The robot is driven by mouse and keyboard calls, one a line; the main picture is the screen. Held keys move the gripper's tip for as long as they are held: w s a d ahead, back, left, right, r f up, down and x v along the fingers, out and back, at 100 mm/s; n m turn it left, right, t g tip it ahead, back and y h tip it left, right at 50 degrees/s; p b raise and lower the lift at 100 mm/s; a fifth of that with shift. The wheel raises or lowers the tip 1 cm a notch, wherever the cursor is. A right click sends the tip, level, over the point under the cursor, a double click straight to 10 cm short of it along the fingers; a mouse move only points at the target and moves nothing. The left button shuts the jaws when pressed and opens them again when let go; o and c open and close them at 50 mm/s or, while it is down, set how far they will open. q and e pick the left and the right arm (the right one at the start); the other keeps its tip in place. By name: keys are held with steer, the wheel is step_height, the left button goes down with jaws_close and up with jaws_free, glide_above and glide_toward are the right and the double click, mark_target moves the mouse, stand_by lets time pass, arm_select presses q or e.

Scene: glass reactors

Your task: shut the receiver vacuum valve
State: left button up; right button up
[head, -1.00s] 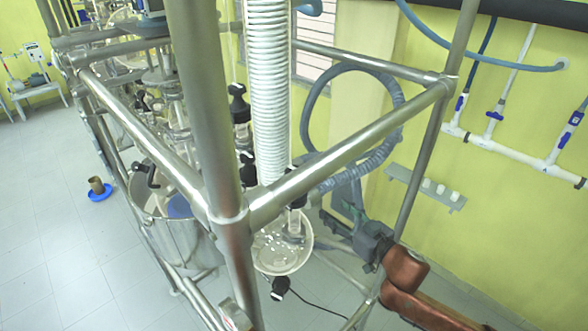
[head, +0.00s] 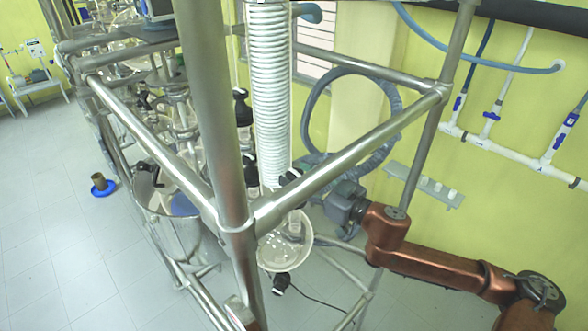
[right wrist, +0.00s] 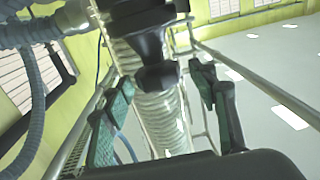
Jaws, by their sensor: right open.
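A black valve knob (right wrist: 157,75) shows close up in the right wrist view, between the two fingers of my right gripper (right wrist: 160,92). It looks like the black handle (head: 290,177) at the foot of the white coil column, above the round glass receiver (head: 284,250). I cannot tell for sure that it is the receiver vacuum valve, nor how its handle is turned. In the head view my right gripper (head: 312,172) reaches in from the right, partly behind the frame bar. It is open, with no clear contact on the knob. My left gripper is out of view.
Steel frame bars (head: 345,155) and a thick upright (head: 215,120) stand in front of the glassware. A grey corrugated hose (head: 385,140) loops behind my right gripper. A steel vessel (head: 180,235) stands at left. The floor at far left is mostly clear.

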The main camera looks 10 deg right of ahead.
steer(key=shift+w+a, duration=0.35)
steer(key=shift+w, duration=0.2)
steer(key=shift+s, duration=0.15)
steer(key=c, duration=1.1)
steer(key=shift+a, duration=0.15)
steer(key=shift+c, duration=0.4)
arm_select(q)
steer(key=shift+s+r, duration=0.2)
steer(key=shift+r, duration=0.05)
arm_select(e)
steer(key=shift+m+t+h, duration=0.3)
